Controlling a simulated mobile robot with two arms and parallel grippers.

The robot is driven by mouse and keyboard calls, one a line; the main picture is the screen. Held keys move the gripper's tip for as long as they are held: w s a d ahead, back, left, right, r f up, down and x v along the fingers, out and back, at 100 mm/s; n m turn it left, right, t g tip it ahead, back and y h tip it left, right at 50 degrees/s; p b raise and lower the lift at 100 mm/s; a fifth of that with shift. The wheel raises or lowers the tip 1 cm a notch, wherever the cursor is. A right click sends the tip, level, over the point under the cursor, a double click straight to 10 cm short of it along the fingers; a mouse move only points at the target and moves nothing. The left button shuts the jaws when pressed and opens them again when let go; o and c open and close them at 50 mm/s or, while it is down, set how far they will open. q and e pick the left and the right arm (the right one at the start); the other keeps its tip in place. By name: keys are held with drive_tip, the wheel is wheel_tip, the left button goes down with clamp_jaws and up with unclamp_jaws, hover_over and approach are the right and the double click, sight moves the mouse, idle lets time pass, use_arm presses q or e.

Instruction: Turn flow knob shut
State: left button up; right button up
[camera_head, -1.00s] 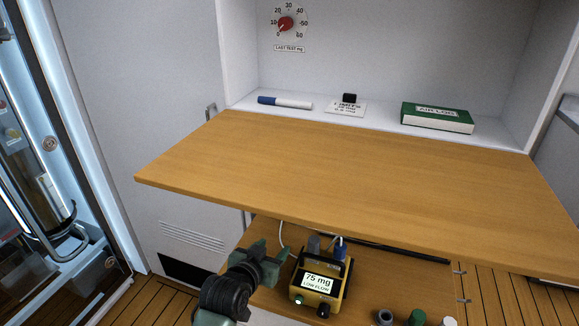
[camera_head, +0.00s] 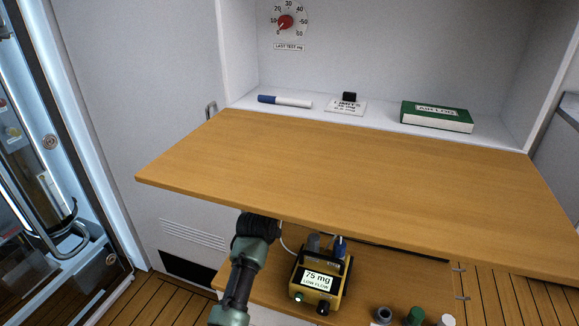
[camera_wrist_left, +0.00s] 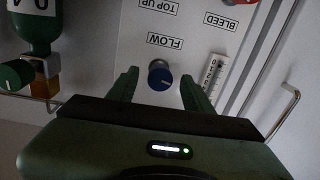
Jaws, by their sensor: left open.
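The flow knob (camera_wrist_left: 160,76) is a dark blue round knob with a white mark, under a FLOW label on a white panel in the left wrist view. My left gripper (camera_wrist_left: 158,82) is open, with one green finger on each side of the knob. I cannot tell whether the fingers touch it. In the head view the left arm (camera_head: 243,275) reaches up under the wooden shelf, and its gripper is hidden there. A yellow meter (camera_head: 320,280) reads 75 mg LOW FLOW. My right gripper is not in view.
A wooden shelf (camera_head: 370,185) overhangs the meter and hides the panel from the head view. A glass tube gauge (camera_wrist_left: 213,78), a red knob (camera_wrist_left: 235,2) and a green bottle (camera_wrist_left: 35,30) flank the flow knob. A wire handle (camera_wrist_left: 285,105) stands at right.

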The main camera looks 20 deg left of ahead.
use_arm(q)
drive_tip(key=shift+w, duration=0.9)
clamp_jaws()
drive_tip(key=shift+m, duration=0.3)
